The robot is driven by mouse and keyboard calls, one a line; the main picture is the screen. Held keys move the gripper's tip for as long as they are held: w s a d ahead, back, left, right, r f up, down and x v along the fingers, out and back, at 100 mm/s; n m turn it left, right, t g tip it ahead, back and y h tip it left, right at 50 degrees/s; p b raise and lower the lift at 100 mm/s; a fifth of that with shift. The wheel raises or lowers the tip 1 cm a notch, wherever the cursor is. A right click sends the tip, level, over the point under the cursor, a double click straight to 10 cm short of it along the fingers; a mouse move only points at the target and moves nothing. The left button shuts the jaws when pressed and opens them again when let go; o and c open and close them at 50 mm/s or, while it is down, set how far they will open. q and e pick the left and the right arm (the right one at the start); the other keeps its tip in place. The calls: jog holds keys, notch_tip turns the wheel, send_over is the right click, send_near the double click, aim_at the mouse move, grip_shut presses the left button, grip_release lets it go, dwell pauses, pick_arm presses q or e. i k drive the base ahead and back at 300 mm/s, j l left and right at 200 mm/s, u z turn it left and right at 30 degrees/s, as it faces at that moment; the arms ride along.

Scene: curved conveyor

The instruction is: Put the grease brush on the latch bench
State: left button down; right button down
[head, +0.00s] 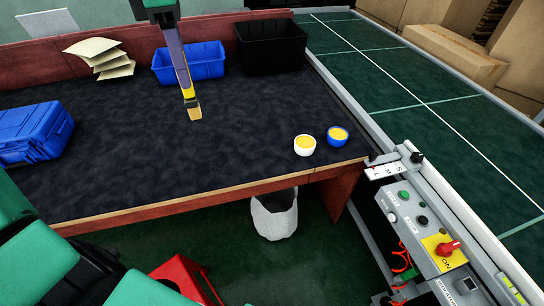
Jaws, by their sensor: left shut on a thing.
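My left gripper (162,18) is at the top of the head view, pointing down over the bench. It is shut on the grease brush (180,62), which has a purple-grey handle, a yellow band and a tan tip. The brush hangs tip down, slightly tilted, over the dark bench top; I cannot tell whether its tip touches the surface. The bench (240,127) has a dark mottled top, a light wooden front edge and red-brown sides. I take it to be the latch bench; no label shows. My right gripper is not in view.
A blue bin (205,62) and a black bin (270,45) stand at the back, papers (100,57) back left, a blue case (32,134) left. White (305,145) and blue (338,136) cups stand front right. A green conveyor (420,95) borders the right. The bench's middle is clear.

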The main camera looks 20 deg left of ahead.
aim_at(270, 159)
jog(key=i+l, duration=0.1)
jog(key=i, duration=0.35)
jog(key=i+l, duration=0.1)
jog(key=i, duration=0.35)
